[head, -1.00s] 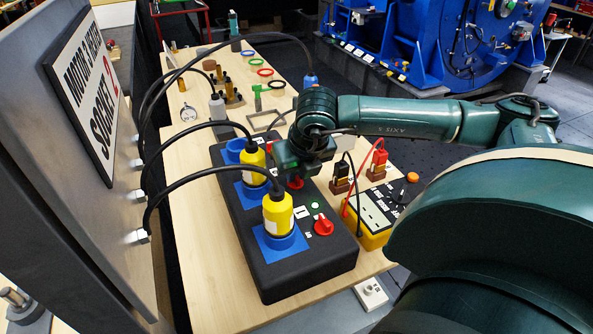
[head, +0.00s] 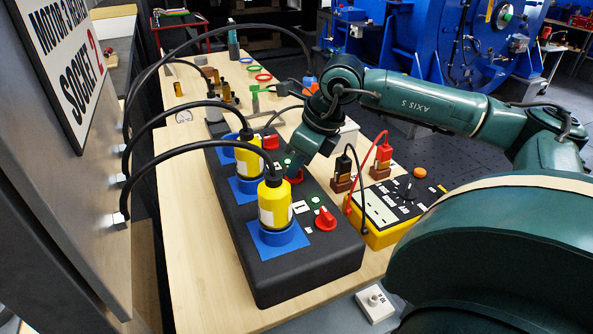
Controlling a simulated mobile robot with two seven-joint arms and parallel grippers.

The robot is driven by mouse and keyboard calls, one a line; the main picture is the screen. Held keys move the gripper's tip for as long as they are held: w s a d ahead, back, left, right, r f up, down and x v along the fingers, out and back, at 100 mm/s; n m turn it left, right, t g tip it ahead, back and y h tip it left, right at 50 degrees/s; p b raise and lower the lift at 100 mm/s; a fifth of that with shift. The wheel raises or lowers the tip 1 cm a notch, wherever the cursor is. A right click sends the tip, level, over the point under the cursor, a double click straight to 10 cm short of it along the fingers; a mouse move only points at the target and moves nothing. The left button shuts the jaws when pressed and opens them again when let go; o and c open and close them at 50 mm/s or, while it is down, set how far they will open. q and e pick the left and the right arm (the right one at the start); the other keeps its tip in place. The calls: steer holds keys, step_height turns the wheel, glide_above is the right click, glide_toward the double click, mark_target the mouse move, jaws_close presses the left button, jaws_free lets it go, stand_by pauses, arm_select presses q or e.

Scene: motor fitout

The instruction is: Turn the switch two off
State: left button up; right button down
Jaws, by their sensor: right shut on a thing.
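A long black socket box (head: 310,265) lies on the wooden table with several blue sockets and red rotary switches along it. The near red switch (head: 325,219) and the far red switch (head: 270,142) are uncovered. My right gripper (head: 294,170) is at the middle red switch (head: 296,178) and shut on it; the fingers hide most of this knob, so its angle cannot be read. A yellow plug (head: 274,204) stands upright in the near blue socket, and another yellow plug (head: 248,157) stands in the middle socket. My left gripper is out of view.
A yellow multimeter (head: 378,238) with black and red probes stands right of the box. Black cables arch from the grey panel (head: 75,200) at left to the plugs. The table left of the box is clear.

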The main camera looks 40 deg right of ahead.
steer(key=n+g+y, duration=0.1)
steer(key=n, duration=0.3)
steer(key=shift+w+d+n, duration=0.1)
steer(key=shift+n, duration=0.2)
steer(key=shift+w+d+n+g+y+p, duration=0.1)
steer(key=shift+n+g+y+p, duration=0.5)
steer(key=shift+n, duration=1.8)
steer(key=shift+g, duration=0.4)
steer(key=c, duration=1.5)
jaws_free()
steer(key=v, duration=1.3)
steer(key=shift+p, duration=0.4)
